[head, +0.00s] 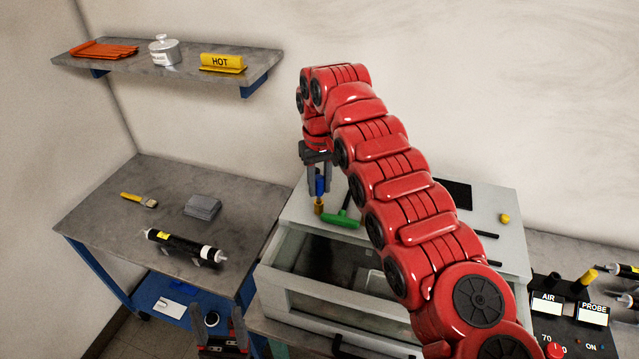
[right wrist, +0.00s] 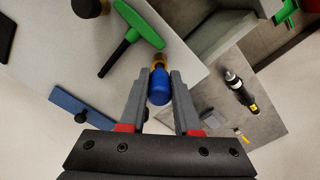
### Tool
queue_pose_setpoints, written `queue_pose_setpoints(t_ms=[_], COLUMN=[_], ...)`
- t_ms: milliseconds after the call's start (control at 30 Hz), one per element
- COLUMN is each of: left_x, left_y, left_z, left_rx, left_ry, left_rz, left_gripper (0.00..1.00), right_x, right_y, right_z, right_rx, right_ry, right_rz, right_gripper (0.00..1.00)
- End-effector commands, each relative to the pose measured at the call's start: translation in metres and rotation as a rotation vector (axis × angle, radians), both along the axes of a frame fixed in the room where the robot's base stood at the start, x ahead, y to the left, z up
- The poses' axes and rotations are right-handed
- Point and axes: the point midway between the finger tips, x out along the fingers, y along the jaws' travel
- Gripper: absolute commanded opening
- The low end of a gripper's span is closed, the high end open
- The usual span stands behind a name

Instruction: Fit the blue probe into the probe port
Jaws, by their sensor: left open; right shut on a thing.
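The blue probe (head: 320,186) stands about upright over the left part of the white cabinet's top. My right gripper (head: 319,178) is shut on it from above. In the right wrist view the probe (right wrist: 159,88) lies between the two grey fingers, with a brass-coloured piece (right wrist: 159,62) at its far end. That piece also shows below the blue part in the head view (head: 319,205). I cannot tell whether it is the probe's tip or the port, or whether it touches the cabinet. My left gripper (head: 223,338) is open and empty, low in front of the left bench.
A green T-handle (head: 341,219) lies close beside the probe on the cabinet (head: 290,215). The cabinet's front is a glazed door or drawer. A bench (head: 110,205) with a brush, grey block and black tube stands left. A control box (head: 570,318) is at right.

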Motion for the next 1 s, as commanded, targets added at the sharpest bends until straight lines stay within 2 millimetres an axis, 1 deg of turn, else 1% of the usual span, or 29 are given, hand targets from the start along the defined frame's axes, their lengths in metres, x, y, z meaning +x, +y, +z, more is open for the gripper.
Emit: queue_pose_setpoints(t_ms=[667, 700, 767, 800, 900, 1000], left_x=[0.0, 0.0, 0.0, 0.0, 0.0, 0.0], left_y=[0.0, 0.0, 0.0, 0.0, 0.0, 0.0], left_z=[-0.016, -0.016, -0.015, -0.015, -0.015, -0.015], left_rx=[0.0, 0.0, 0.0, 0.0, 0.0, 0.0], left_ry=[0.0, 0.0, 0.0, 0.0, 0.0, 0.0], left_rz=[0.0, 0.0, 0.0, 0.0, 0.0, 0.0], left_gripper=[0.66, 0.66, 0.66, 0.66, 0.66, 0.66], right_x=[0.0, 0.0, 0.0, 0.0, 0.0, 0.0], right_y=[0.0, 0.0, 0.0, 0.0, 0.0, 0.0], right_z=[-0.018, -0.018, -0.017, -0.017, -0.017, -0.017], right_rx=[0.0, 0.0, 0.0, 0.0, 0.0, 0.0], right_ry=[0.0, 0.0, 0.0, 0.0, 0.0, 0.0], right_rz=[0.0, 0.0, 0.0, 0.0, 0.0, 0.0], right_gripper=[0.0, 0.33, 0.44, 0.51, 0.66, 0.66])
